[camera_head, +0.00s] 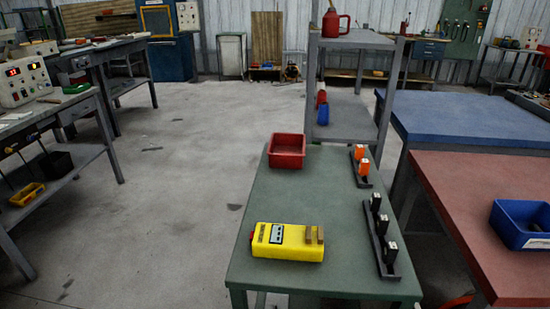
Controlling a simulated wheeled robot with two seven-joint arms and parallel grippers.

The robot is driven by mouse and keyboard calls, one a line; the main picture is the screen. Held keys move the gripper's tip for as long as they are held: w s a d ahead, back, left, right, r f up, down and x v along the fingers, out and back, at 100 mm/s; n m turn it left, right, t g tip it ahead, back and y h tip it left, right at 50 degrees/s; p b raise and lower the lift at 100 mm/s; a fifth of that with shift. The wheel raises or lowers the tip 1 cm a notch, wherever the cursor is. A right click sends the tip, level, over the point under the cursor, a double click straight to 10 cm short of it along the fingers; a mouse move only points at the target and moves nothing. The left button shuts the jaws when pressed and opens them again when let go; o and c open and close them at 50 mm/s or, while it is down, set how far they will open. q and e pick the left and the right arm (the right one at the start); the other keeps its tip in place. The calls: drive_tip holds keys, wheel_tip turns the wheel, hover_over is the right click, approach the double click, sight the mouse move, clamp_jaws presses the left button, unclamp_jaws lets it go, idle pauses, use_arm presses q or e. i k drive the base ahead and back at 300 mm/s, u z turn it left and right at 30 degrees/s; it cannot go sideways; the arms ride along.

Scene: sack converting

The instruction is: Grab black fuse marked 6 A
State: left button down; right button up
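Three black fuses with pale tops stand in a row in a dark rail (375,240) on the right side of the green table (310,200). The far black fuse (375,203), the middle black fuse (382,226) and the near black fuse (390,255) are upright. Their markings are too small to read, so I cannot tell which says 6 A. Two orange fuses (364,168) stand in another dark rail farther back. Neither of my grippers shows in this view.
A yellow device (288,242) with two brown blocks on it lies at the table's front left. A red bin (287,150) is at the back left. The middle of the table is clear. A grey shelf rack (345,120) stands behind; a red-topped table (480,210) is at right.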

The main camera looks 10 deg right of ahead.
sight(391, 249)
drive_tip(key=z, duration=0.75)
drive_tip(key=k, duration=0.1)
